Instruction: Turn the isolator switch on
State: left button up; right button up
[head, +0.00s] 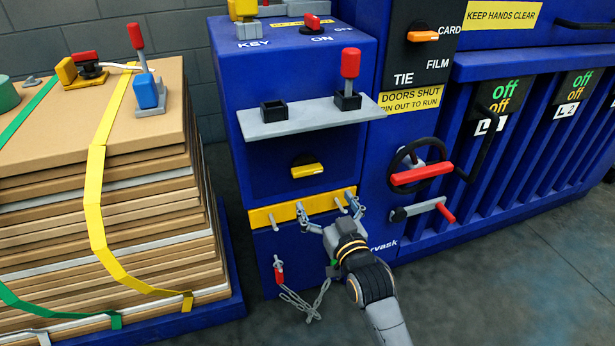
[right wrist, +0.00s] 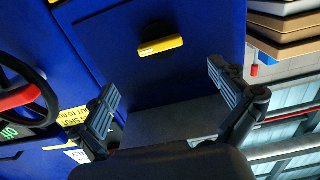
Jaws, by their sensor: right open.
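A red rotary handle (head: 312,22) sits on the sloped top of the blue cabinet, with ON printed below it and OFF to its right. I cannot tell its exact angle. A yellow knob (head: 307,170), unlabelled, lies about level on the cabinet front below the grey shelf; it also shows in the right wrist view (right wrist: 160,46). My right gripper (head: 329,212) is open and empty, in front of the cabinet and lower in the picture than the yellow knob. Its spread fingers (right wrist: 163,80) show in the right wrist view, touching neither knob nor handle. My left gripper is out of view.
The grey shelf (head: 300,121) juts out, holding a red-topped lever (head: 350,64). A yellow bar (head: 270,215) with pins and chains crosses the cabinet below. A handwheel (head: 420,172) and crank stand right. Stacked cardboard (head: 100,190) stands left.

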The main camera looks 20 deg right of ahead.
aim_at(309, 174)
jog(key=w+b, duration=0.1)
jog(key=w, duration=0.6)
jog(key=shift+w+a+f, duration=0.1)
jog(key=shift+w+a, duration=0.05)
jog(key=shift+w, duration=0.1)
jog(key=w+b, duration=0.1)
jog(key=w, duration=0.2)
jog(key=shift+w, duration=0.75)
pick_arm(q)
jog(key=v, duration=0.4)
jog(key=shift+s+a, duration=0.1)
pick_arm(e)
jog(key=c, duration=1.1)
jog(key=shift+c, duration=0.2)
